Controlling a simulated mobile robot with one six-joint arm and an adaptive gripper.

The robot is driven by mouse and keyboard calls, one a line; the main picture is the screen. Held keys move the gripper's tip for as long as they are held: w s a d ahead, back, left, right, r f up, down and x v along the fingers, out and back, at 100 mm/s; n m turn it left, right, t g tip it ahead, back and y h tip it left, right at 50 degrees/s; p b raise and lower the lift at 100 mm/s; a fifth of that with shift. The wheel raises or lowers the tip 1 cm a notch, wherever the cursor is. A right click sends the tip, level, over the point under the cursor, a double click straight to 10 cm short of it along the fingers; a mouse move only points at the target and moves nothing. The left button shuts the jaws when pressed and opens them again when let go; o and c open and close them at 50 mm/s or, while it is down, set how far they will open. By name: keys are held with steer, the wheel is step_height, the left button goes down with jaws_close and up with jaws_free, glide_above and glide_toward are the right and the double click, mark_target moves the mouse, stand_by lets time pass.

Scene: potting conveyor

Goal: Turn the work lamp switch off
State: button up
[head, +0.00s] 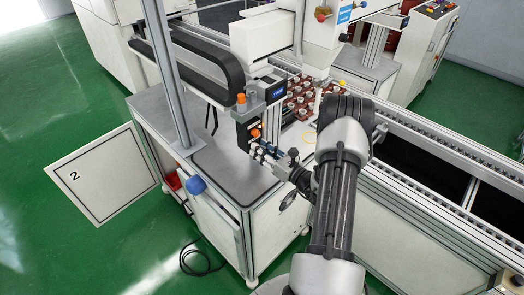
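My gripper (258,151) is at the end of my arm, pointing up and left over the grey-topped cabinet. Its fingers are small and partly blend with the parts behind them, so I cannot tell whether they are open or shut. It is close to a dark upright unit with an orange part (255,133); I cannot tell if they touch. A second orange knob (241,98) sits above, beside a grey block with a blue display. I cannot pick out for certain which part is the work lamp switch, nor its position.
The grey cabinet top (226,172) is mostly clear. A metal post (168,75) rises from its left side. A white door marked 2 (101,175) stands open at left. A conveyor rail (450,160) runs along the right. A black cable (195,262) lies on the green floor.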

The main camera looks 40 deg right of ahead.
jaws_close()
steer(key=shift+f+n, duration=0.1)
steer(key=shift+n, duration=0.3)
steer(key=shift+a+n+b, duration=0.15)
steer(key=shift+n+b, duration=4.7)
steer(key=shift+n, duration=0.65)
